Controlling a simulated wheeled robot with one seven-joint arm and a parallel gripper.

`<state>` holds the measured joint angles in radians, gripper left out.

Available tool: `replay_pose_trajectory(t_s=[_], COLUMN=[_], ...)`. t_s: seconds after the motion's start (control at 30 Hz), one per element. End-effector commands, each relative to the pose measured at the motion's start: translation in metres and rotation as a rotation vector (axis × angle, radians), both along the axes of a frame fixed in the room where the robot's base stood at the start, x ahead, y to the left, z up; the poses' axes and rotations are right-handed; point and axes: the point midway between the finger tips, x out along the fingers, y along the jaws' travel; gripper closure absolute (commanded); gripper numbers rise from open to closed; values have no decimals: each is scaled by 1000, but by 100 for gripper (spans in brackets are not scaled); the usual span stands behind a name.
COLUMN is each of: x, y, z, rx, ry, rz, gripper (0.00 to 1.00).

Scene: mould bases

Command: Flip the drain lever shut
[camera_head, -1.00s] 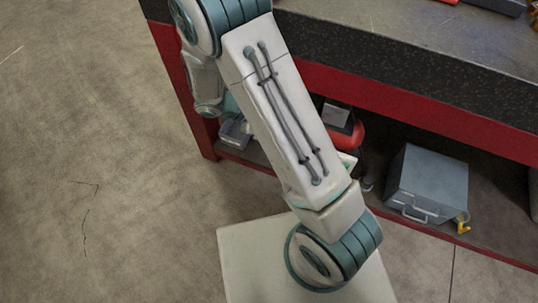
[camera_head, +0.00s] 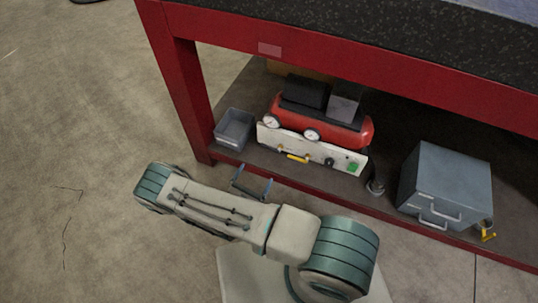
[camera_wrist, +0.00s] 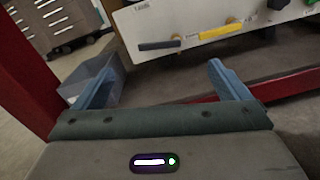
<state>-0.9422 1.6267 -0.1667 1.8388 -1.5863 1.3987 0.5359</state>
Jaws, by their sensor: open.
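A white panel (camera_head: 338,164) stands at the front of a red compressor (camera_head: 352,133) on the low shelf. A yellow lever (camera_head: 298,158) is on its lower part; it also shows in the wrist view (camera_wrist: 222,31), lying roughly along the panel. A dark lever (camera_wrist: 160,45) sits to its left in the wrist view, also nearly level. The panel labels are too small to read, so I cannot tell which lever is the drain. My gripper (camera_head: 252,181) is open and empty in front of the panel, apart from it; its two blue fingers (camera_wrist: 160,72) point toward it.
A grey bin (camera_head: 235,129) stands left of the compressor, close behind the left finger in the wrist view. A grey metal box (camera_head: 446,188) is to the right. The red bench leg (camera_head: 180,90) and overhanging red beam (camera_head: 350,60) frame the shelf.

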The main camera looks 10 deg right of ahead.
Motion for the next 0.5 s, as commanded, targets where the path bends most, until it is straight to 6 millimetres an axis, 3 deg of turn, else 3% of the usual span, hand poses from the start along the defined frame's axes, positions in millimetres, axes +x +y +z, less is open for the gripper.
replay_pose_trajectory(t_s=[0.1,0.27,0.5], x=[1,14,54], y=[0,-10,-40], z=[-11,-12,-13], rx=[-11,-13,-11], ry=[5,5,5], rz=[30,32,28], gripper=[5,5,5])
